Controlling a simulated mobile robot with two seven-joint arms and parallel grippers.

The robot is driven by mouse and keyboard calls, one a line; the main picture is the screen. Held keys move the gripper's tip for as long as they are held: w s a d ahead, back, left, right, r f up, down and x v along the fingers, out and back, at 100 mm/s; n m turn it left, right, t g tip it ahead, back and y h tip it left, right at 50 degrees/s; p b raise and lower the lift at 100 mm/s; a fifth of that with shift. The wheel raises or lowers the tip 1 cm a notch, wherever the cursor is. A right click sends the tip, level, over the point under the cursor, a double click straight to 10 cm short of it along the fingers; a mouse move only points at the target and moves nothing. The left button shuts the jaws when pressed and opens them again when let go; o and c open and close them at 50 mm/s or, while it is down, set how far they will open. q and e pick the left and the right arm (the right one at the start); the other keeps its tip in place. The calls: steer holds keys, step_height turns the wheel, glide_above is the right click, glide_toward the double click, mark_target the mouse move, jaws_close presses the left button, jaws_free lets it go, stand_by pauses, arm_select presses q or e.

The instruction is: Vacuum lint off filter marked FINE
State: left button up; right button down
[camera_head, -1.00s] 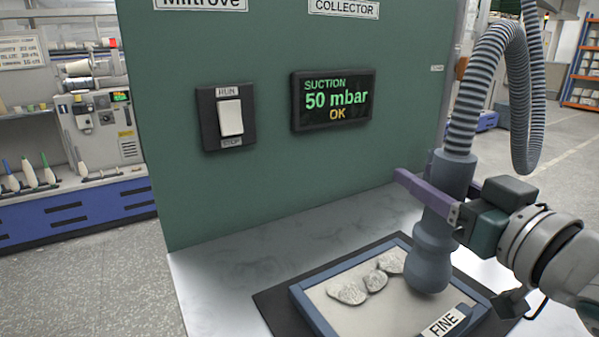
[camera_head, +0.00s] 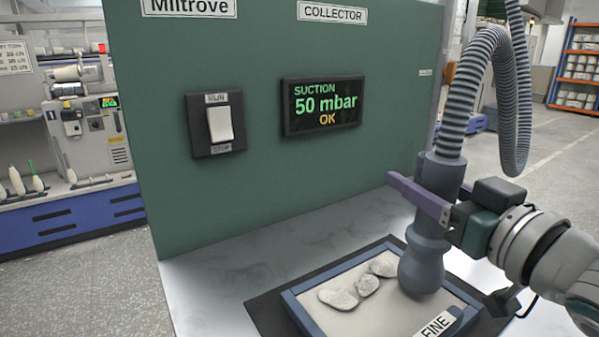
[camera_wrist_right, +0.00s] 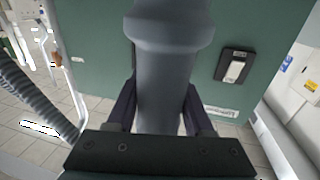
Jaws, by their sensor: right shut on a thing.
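My right gripper (camera_head: 440,199) is shut on the grey-blue suction nozzle (camera_head: 425,262), which also fills the middle of the right wrist view (camera_wrist_right: 168,75). A ribbed grey hose (camera_head: 466,95) rises from its top. The nozzle's wide mouth is over the right part of the filter marked FINE (camera_head: 309,320), a pale panel in a blue frame. Whether the mouth touches the panel is unclear. Several grey lint clumps (camera_head: 338,298) lie on the panel left of the nozzle. The FINE label (camera_head: 437,325) is on the front edge. My left gripper is not in view.
The green collector panel (camera_head: 270,190) stands behind the filter. It carries a RUN/STOP rocker switch (camera_head: 220,124) and a display (camera_head: 322,106) reading suction 50 mbar OK. The filter lies on a dark mat (camera_head: 262,315) on a pale worktop, bare to the left.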

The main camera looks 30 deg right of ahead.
steer(key=shift+a, duration=0.1)
steer(key=w+a, duration=0.4)
steer(key=a, duration=0.1)
steer(key=shift+a, duration=0.3)
stand_by(1.0)
steer(key=shift+s+a, duration=0.1)
steer(key=shift+a, duration=2.35)
steer(key=shift+d, duration=0.1)
